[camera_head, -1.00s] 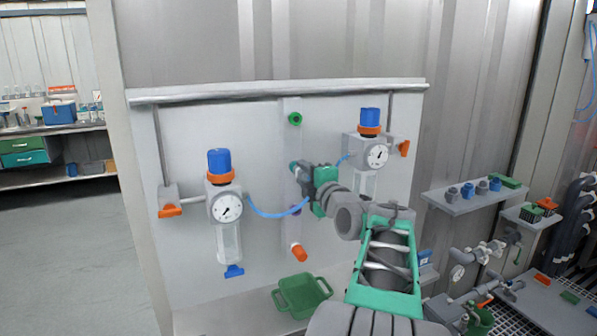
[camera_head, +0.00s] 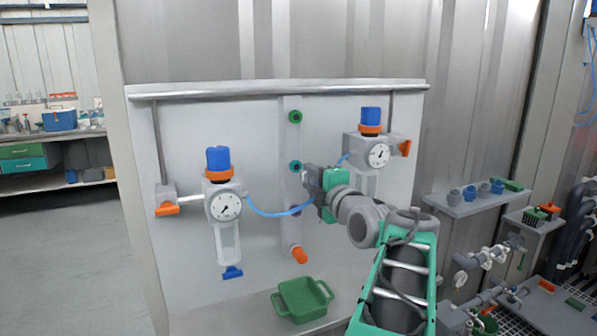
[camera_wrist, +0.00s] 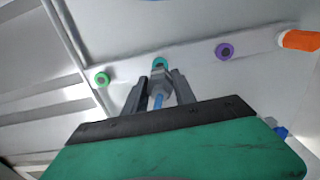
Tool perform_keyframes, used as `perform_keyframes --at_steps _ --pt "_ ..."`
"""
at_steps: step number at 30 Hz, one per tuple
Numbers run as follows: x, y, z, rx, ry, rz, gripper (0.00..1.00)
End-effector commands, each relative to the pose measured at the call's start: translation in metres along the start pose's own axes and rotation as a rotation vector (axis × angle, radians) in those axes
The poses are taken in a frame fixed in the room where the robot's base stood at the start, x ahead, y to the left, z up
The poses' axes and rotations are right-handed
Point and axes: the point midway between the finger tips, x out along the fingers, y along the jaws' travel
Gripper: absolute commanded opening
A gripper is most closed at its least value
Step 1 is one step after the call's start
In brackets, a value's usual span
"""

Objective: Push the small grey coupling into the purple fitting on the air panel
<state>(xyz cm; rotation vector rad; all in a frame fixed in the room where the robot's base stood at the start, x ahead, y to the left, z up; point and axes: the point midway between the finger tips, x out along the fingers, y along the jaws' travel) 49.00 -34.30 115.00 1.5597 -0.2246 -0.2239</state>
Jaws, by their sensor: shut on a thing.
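My gripper (camera_wrist: 157,86) is shut on the small grey coupling (camera_wrist: 160,78), with a blue tube (camera_wrist: 158,101) running back from it between the fingers. In the head view my gripper (camera_head: 306,178) is in front of the panel's fitting strip, just below and right of the teal fitting (camera_head: 295,167). The coupling itself is hard to make out there. The purple fitting (camera_wrist: 224,51) is to the right of the coupling in the wrist view, clear of the fingers. The teal fitting (camera_wrist: 160,63) shows just beyond the coupling. Whether they touch is unclear.
The strip also carries a green fitting (camera_head: 295,117) at the top and an orange piece (camera_head: 299,255) low down. Gauge units (camera_head: 225,205) and (camera_head: 371,150) stand on both sides, with the blue tube (camera_head: 268,213) looping from the left one. A green bin (camera_head: 302,298) sits below.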

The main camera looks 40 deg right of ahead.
Motion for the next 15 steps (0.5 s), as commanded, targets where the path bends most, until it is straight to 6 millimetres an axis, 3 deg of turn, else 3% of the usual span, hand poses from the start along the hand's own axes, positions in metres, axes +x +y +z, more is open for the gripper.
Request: perform_keyframes --at_steps 15 --pt "-0.0077 0.0008 -0.0001 -0.001 -0.001 0.0 0.0"
